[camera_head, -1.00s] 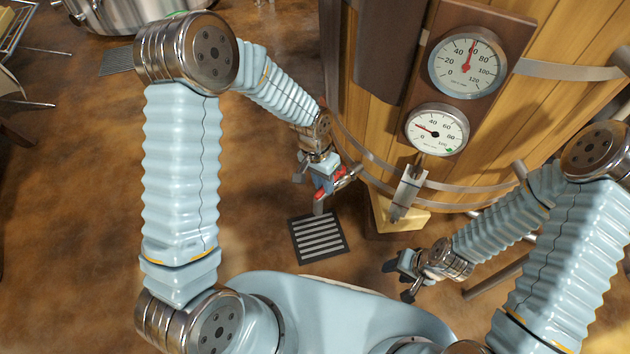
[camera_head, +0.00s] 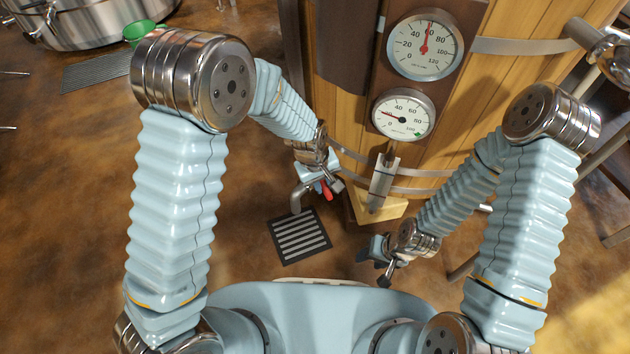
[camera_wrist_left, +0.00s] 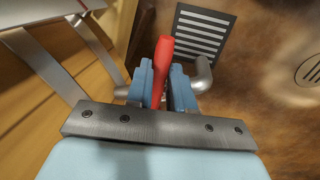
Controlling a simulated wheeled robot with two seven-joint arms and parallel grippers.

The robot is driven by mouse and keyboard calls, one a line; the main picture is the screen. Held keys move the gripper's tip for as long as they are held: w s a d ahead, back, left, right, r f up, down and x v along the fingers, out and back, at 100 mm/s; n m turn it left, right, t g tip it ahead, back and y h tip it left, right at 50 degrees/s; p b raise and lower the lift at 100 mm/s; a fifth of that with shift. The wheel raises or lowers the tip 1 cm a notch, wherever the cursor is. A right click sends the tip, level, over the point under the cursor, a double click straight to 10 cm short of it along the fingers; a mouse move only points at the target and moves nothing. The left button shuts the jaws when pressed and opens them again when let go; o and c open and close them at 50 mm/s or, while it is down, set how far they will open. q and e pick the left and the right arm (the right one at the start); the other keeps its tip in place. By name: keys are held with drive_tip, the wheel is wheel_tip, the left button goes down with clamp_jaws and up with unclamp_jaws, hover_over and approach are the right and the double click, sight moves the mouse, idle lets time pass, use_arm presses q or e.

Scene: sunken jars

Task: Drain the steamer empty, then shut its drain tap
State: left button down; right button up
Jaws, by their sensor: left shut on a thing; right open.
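The steamer (camera_head: 345,110) is a large wooden vat with metal bands. Its upper dial (camera_head: 425,45) points near 60 and its lower dial (camera_head: 403,115) near 20. The drain tap has a red handle (camera_head: 327,190) and a bent metal spout (camera_head: 297,198) above a floor grate. My left gripper (camera_head: 322,178) is shut on the red handle. In the left wrist view, the handle (camera_wrist_left: 162,65) stands between the blue fingers (camera_wrist_left: 160,88), beside the spout (camera_wrist_left: 203,76). I see no stream from the spout. My right gripper (camera_head: 375,262) is open and empty near the vat's foot.
The dark floor grate (camera_head: 300,236) lies below the spout; it also shows in the left wrist view (camera_wrist_left: 200,35). A metal sight strip (camera_head: 383,182) hangs below the dials. A steel vessel (camera_head: 85,22) and green container (camera_head: 138,32) stand far left. Brown floor lies open on the left.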

use_arm(q)
drive_tip(key=d+n, duration=0.1)
drive_tip(key=w+n+p, duration=0.1)
drive_tip(key=n, duration=0.1)
drive_tip(key=d+n+p, duration=0.1)
drive_tip(key=n, duration=0.1)
drive_tip(key=shift+w+d+t+y, duration=0.3)
drive_tip(key=shift+w+t, duration=0.1)
idle(0.3)
drive_tip(key=c, duration=1)
unclamp_jaws()
wheel_tip(320, 180, up, 14)
drive_tip(key=p, duration=0.3)
hover_over(327, 187)
drive_tip(key=shift+f, duration=0.2)
